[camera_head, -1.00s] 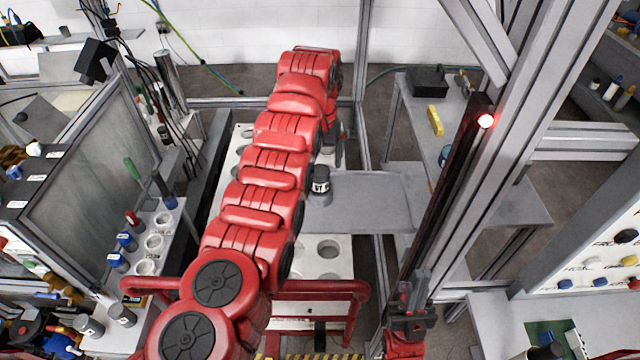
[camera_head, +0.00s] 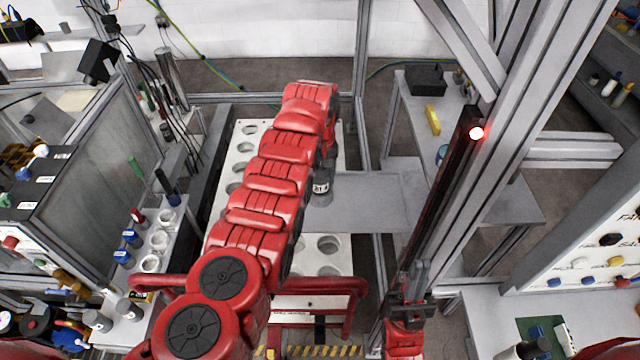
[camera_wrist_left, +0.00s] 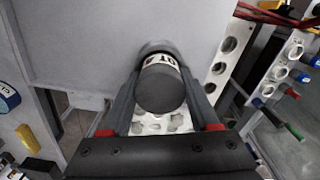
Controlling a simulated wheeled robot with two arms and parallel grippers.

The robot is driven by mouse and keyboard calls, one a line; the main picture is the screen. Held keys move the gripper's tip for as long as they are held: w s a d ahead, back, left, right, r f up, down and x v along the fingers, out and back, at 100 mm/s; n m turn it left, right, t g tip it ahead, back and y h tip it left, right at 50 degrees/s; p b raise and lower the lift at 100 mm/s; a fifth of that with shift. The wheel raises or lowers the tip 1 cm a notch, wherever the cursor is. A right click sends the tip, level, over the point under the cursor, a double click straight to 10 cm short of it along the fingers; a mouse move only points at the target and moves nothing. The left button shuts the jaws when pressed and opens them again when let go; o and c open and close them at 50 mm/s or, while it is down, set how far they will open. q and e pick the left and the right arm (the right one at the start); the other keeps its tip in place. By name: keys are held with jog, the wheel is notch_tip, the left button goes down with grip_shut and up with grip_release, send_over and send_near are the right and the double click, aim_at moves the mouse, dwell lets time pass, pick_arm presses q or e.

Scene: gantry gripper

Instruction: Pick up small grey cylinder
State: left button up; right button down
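The small grey cylinder (camera_head: 320,186) with a white lettered band stands on a grey plate (camera_head: 372,200) in the head view. In the left wrist view the cylinder (camera_wrist_left: 160,90) lies between the two dark fingers, its dark round end facing the camera. My left gripper (camera_wrist_left: 161,92) is around it, one finger on each side; whether the fingers touch it cannot be made out. In the head view my left gripper is mostly hidden behind my red arm. My right gripper (camera_head: 412,282) points up at the bottom, away from the cylinder; its opening is unclear.
A white rack (camera_head: 330,262) with round holes lies below and behind my left arm. A metal gantry post (camera_head: 505,165) rises on the right. A bench (camera_head: 158,262) with bottles and round holders stands at left. A yellow block (camera_head: 432,120) lies on the back table.

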pick_arm(q)
grip_shut()
jog(key=shift+w+r+b, duration=0.1)
jog(key=shift+r+b, duration=0.55)
jog(key=shift+r, duration=0.15)
notch_tip(320, 180, up, 5)
jog(key=b, duration=0.3)
jog(key=shift+r, duration=0.2)
notch_tip(320, 180, up, 3)
jog(key=shift+f+p, duration=0.2)
jog(key=shift+p, duration=0.8)
jog(key=shift+r+p, duration=0.3)
jog(key=shift+r, duration=0.05)
jog(key=shift+f, duration=0.15)
